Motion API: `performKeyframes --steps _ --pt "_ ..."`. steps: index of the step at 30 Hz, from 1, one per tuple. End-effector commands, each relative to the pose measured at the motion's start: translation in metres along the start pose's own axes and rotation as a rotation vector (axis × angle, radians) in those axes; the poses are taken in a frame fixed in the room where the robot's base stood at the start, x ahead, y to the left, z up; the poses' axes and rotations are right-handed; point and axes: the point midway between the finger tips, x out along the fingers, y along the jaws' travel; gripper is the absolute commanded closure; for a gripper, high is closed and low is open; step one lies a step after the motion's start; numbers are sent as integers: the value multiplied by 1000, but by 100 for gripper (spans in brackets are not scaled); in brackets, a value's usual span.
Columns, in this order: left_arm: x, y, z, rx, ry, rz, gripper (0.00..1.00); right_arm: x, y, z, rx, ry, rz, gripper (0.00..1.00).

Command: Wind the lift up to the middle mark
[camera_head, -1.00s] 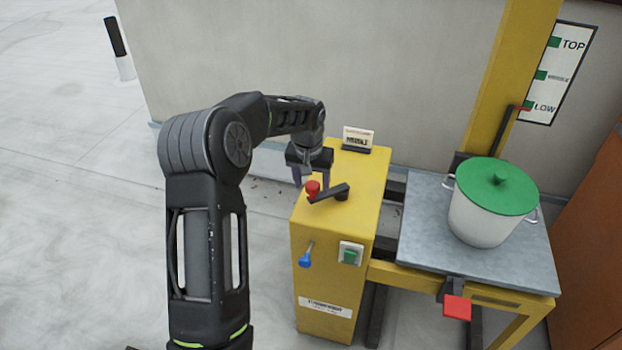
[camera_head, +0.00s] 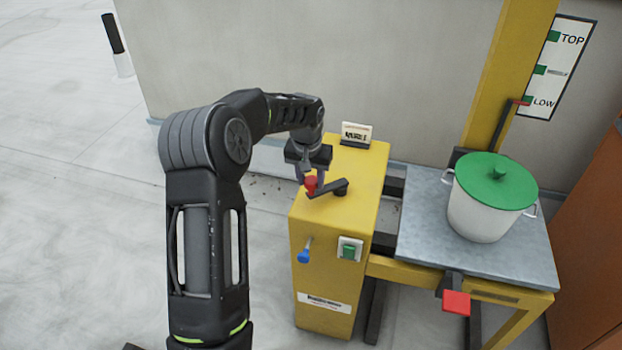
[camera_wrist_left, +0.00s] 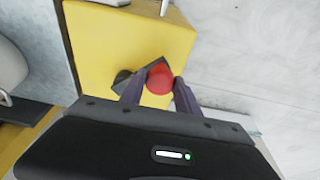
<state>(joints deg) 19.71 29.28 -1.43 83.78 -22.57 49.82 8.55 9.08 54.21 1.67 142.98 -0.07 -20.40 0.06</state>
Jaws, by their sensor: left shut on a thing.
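The lift's crank (camera_head: 326,188) sits on top of the yellow winch box (camera_head: 357,205), its arm pointing left to a red knob (camera_head: 310,185). My left gripper (camera_head: 312,180) is shut on the red knob from above; in the left wrist view the knob (camera_wrist_left: 160,79) shows between the two fingertips (camera_wrist_left: 158,88). The grey lift platform (camera_head: 425,240) carries a white pot (camera_head: 478,217) with a green lid. The red pointer (camera_head: 520,102) beside the yellow mast (camera_head: 500,80) is level with the LOW mark on the scale board (camera_head: 553,75). My right gripper is out of view.
A blue-tipped lever (camera_head: 304,255) and a green switch (camera_head: 349,250) are on the box's front. A small card (camera_head: 356,134) stands at its back. A red pedal-like plate (camera_head: 456,302) juts out before the platform. An orange cabinet (camera_head: 590,220) stands at right.

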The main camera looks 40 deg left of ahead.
Motion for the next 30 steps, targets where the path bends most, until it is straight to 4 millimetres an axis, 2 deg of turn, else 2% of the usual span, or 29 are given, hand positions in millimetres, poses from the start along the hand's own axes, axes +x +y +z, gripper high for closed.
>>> performKeyframes --steps 3,11,21,30 --pt "0 0 0 0 0 0 100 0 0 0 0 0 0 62" --pt "0 1 1 1 0 0 100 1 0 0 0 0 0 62" --pt "-1 17 13 3 -5 3 100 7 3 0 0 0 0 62" --pt "-2 19 15 2 -8 5 100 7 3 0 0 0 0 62"
